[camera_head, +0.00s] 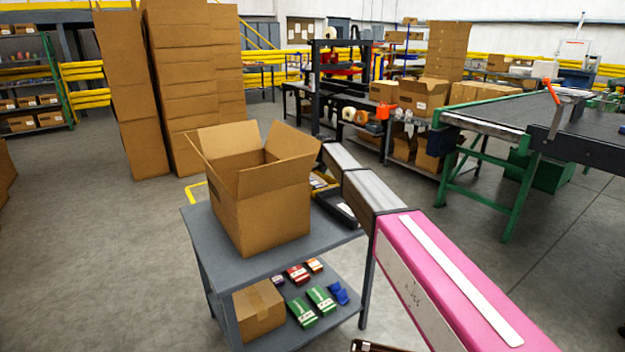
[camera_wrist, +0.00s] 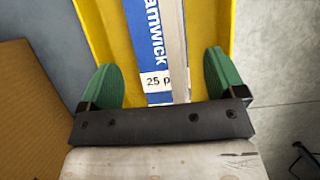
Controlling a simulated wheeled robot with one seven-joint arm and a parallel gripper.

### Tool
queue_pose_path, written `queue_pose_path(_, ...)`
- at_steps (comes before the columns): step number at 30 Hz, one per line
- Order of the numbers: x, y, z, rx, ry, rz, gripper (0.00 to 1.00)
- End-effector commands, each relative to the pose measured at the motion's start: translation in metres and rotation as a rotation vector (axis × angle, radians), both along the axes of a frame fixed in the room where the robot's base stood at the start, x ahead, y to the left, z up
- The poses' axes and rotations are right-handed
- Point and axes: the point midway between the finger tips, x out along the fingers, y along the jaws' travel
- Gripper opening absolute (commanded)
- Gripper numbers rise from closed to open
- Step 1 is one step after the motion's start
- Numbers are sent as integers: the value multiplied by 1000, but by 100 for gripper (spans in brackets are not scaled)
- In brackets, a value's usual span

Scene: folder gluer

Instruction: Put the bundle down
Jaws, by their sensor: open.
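The bundle (camera_wrist: 152,45) is blue and white with printed letters, a "25 p" label and a pale band along it. It lies in a yellow tray (camera_wrist: 222,25) in the wrist view. My gripper (camera_wrist: 159,64) is open, with one green finger on each side of the bundle. Gaps show between the fingers and the bundle. The bundle's near end is hidden by my gripper's dark bar.
An open cardboard box (camera_head: 262,205) stands on the grey cart (camera_head: 200,238), left of the tray. The lower shelf holds a closed carton (camera_head: 259,307) and several small packs (camera_head: 321,299). Tall carton stacks (camera_head: 185,85) stand behind.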

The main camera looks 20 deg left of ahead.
Motion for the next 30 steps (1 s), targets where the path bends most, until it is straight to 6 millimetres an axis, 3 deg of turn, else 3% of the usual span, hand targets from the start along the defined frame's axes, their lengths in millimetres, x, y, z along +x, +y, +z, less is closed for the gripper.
queue_pose_path(6,-13,-14,40,0,0,0,89)
queue_pose_path(12,-19,-22,63,0,0,0,89)
queue_pose_path(30,-21,-24,69,-1,1,0,89)
